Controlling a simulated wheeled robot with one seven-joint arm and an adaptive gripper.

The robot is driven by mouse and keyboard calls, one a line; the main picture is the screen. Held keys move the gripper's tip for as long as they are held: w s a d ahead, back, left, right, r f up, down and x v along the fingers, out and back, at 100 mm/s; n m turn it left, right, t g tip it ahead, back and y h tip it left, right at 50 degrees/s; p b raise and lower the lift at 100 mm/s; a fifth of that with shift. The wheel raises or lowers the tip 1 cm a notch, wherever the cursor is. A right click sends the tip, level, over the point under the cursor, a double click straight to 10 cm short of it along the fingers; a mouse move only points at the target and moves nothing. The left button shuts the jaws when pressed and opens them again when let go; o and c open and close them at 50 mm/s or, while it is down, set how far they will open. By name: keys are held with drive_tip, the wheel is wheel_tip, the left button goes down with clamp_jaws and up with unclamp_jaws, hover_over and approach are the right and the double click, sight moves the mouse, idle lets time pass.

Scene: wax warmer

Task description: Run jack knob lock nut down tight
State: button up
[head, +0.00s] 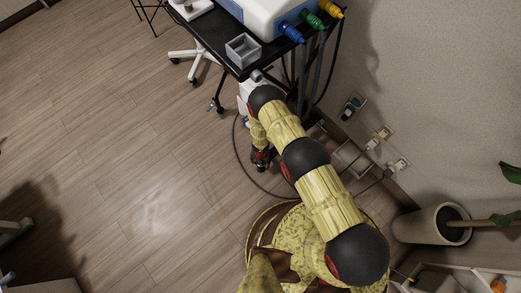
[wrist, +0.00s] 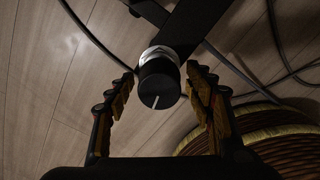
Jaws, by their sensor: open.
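In the wrist view a black round knob (wrist: 158,88) with a white line on its face points toward the camera. A silver ring (wrist: 160,54), which looks like the lock nut, sits behind it against a dark bar (wrist: 190,22). Whether the ring is seated tight cannot be told. My gripper (wrist: 159,76) is open, with one finger on each side of the knob. Small gaps show between the fingertips and the knob. In the head view my gripper (head: 261,160) is low near the floor, small and dark; knob and ring cannot be made out there.
A black table (head: 216,43) on casters holds a white machine (head: 262,14) and a grey open box (head: 243,49). A cable (head: 246,172) loops over the floor near my gripper. Wall outlets (head: 383,134) and a plant pot (head: 433,225) are at right.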

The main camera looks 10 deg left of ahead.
drive_tip(key=shift+f, duration=0.25)
drive_tip(key=shift+c, duration=0.4)
drive_tip(key=c, duration=1.1)
drive_tip(key=m, duration=0.4)
drive_tip(key=shift+a+m, duration=0.2)
drive_tip(key=shift+m, duration=0.2)
drive_tip(key=o, duration=1.2)
drive_tip(key=shift+r, duration=0.15)
